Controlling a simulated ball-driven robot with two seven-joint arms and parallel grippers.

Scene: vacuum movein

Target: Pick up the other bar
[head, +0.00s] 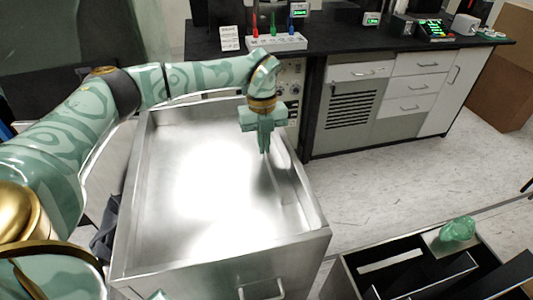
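My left gripper (264,150) points down over the right side of a shiny steel tray-topped cart (165,262). Its fingers look close together, but I see them nearly edge-on and cannot tell whether they are open or shut. A thin grey strip (292,190), which may be a bar or a ledge of the cart, runs along the right wall just beyond the fingertips. I cannot tell if the gripper touches it. No other bar stands out clearly in the tray, where glare whitens the floor.
A black open box (350,283) at lower right holds a pale strip (390,260) and a green lump (457,230) on a grey block. A dark-topped bench (345,45) carries a rack (276,43) with coloured tools. Floor (400,170) is clear between bench and box.

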